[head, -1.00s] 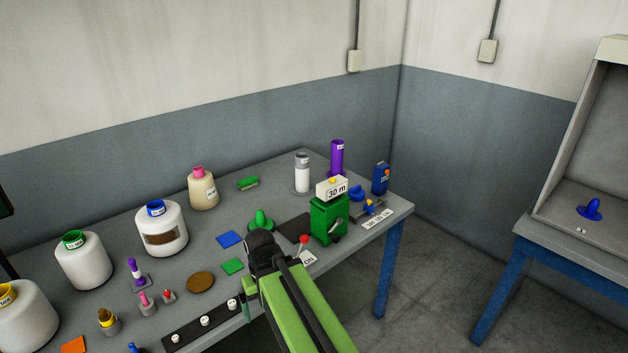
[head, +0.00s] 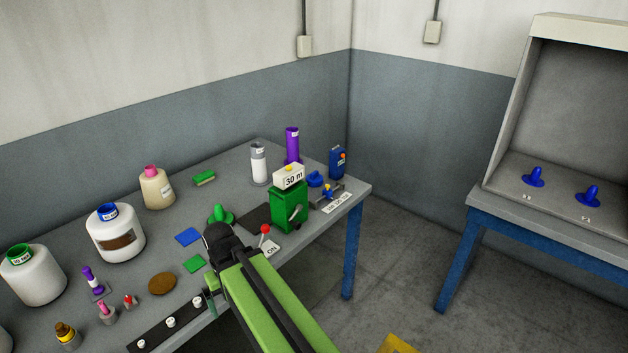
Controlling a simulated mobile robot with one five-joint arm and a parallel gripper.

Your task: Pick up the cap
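I cannot tell for sure which thing is the cap. A low round blue piece (head: 315,179) lies at the back right of the table, behind the green box with the "30 m" sign. A green piece with a raised knob (head: 220,215) lies on the table just behind my arm's black joint. Two blue pieces with upright knobs stand in the booth, one at left (head: 534,177) and one at right (head: 588,197). My gripper (head: 211,293) shows only partly, beside the black joint near the table's front edge. Its fingers are too small and hidden to read, and I see nothing held.
A grey booth (head: 520,120) stands on a second table at right. Open floor (head: 400,250) lies between the tables.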

